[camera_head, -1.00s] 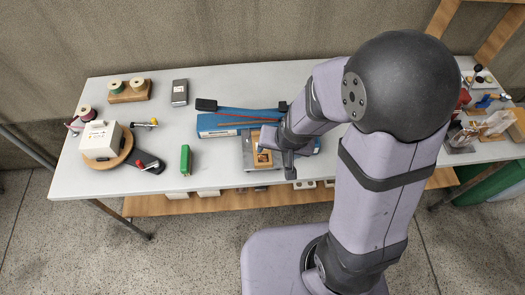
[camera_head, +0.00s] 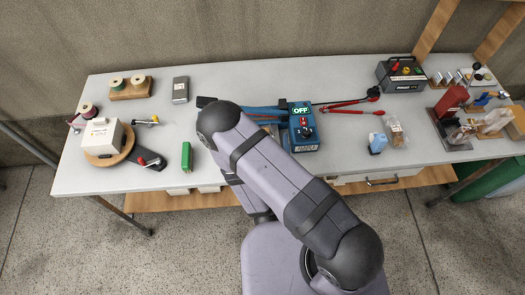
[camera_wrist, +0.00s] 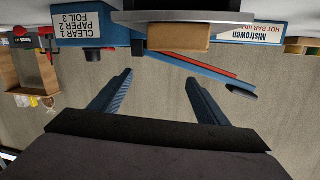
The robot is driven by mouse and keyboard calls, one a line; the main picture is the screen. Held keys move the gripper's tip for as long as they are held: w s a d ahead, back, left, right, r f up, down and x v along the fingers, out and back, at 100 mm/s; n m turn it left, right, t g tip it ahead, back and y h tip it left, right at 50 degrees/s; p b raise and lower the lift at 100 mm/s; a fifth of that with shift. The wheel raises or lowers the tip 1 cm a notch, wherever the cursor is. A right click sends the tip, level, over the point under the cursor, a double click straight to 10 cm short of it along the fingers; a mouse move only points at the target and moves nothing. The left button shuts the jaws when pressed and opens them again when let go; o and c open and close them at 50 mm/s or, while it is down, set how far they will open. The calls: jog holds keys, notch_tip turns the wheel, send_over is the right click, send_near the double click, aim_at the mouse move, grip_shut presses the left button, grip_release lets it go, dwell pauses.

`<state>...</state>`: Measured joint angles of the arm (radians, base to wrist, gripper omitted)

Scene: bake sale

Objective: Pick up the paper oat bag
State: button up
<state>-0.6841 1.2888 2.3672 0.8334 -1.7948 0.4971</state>
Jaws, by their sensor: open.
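No bag can be clearly identified as the paper oat bag. A small tan bag (camera_head: 395,133), perhaps clear-fronted, stands on the right part of the table, beside a small blue-and-white item. Other pale bags (camera_head: 495,120) stand farther right; their labels are too small to read. My gripper is hidden behind my arm in the head view. In the wrist view my gripper (camera_wrist: 157,84) is open, with nothing between its two fingers. The blue sealer (camera_head: 303,128) is partly hidden by my arm; its labelled body (camera_wrist: 100,35) also shows at the top of the wrist view.
A red-handled tool (camera_head: 350,106) lies right of the sealer. A dark control box (camera_head: 401,74) and a red object (camera_head: 452,99) stand farther right. A green block (camera_head: 186,156), a white box on a round board (camera_head: 103,138) and spools (camera_head: 127,84) are at left.

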jog(key=f+n, duration=0.1)
jog(key=s+a+f+n+y, duration=0.1)
jog(key=f, duration=0.1)
jog(key=s+a+f+y, duration=0.1)
jog(key=shift+s+f+n+b, duration=0.2)
jog(key=shift+s+n+b, duration=0.05)
jog(key=shift+n+b, duration=0.15)
jog(key=shift+w+f+b, duration=0.15)
jog(key=shift+w+f, duration=0.05)
jog(key=shift+w, duration=1.05)
jog(key=shift+w+f+b, duration=0.15)
jog(key=shift+w, duration=1.1)
jog(key=shift+c, duration=0.4)
jog(key=c, duration=0.8)
